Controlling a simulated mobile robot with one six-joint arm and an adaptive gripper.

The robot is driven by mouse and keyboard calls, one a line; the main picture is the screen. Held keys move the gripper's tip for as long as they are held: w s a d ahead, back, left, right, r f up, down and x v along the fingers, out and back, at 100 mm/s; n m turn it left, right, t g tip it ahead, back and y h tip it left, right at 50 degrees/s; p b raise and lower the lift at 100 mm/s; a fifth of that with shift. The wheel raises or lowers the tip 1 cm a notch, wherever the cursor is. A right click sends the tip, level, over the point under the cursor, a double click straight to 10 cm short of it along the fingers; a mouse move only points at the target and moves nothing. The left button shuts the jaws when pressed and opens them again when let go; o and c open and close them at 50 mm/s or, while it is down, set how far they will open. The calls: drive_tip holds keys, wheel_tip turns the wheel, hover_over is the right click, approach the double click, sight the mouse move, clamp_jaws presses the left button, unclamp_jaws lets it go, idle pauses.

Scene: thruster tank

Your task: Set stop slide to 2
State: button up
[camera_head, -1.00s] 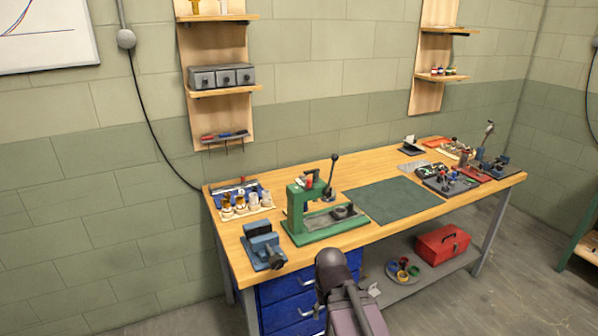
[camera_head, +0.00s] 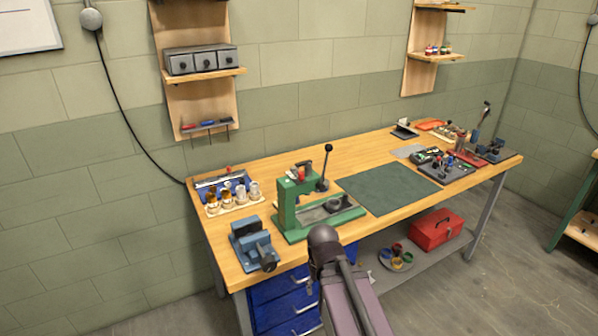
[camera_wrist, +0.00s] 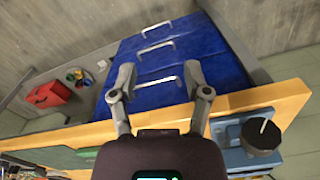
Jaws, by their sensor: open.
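A green press-like fixture (camera_head: 284,208) with a black-knobbed lever (camera_head: 326,165) and a grey bed (camera_head: 331,211) stands on the wooden bench (camera_head: 212,245). No stop slide or number marks can be made out at this size. My gripper (camera_wrist: 160,82) shows in the wrist view, open and empty, its two fingers apart over the bench's front edge with blue drawers (camera_wrist: 160,65) beyond. In the head view my arm is in front of the bench; the fingers are not seen there.
A blue vise (camera_head: 252,243) stands left of the fixture; part of it also shows in the wrist view (camera_wrist: 238,155). Several bottles (camera_head: 240,193) stand behind it. A green mat (camera_head: 390,188) lies clear to the right. A red toolbox (camera_head: 436,229) sits on the lower shelf.

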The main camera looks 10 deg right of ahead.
wheel_tip(320, 180, up, 34)
drive_tip(key=n+p, duration=0.1)
drive_tip(key=p, duration=3.3)
hover_over(301, 173)
drive_tip(key=shift+w+f, duration=0.1)
drive_tip(key=shift+f, duration=0.05)
drive_tip(key=shift+f+b, duration=0.25)
drive_tip(key=shift+b, duration=0.15)
wheel_tip(301, 173, down, 13)
drive_tip(key=b, duration=1.3)
drive_tip(key=shift+f, duration=0.2)
drive_tip(key=shift+c, duration=0.2)
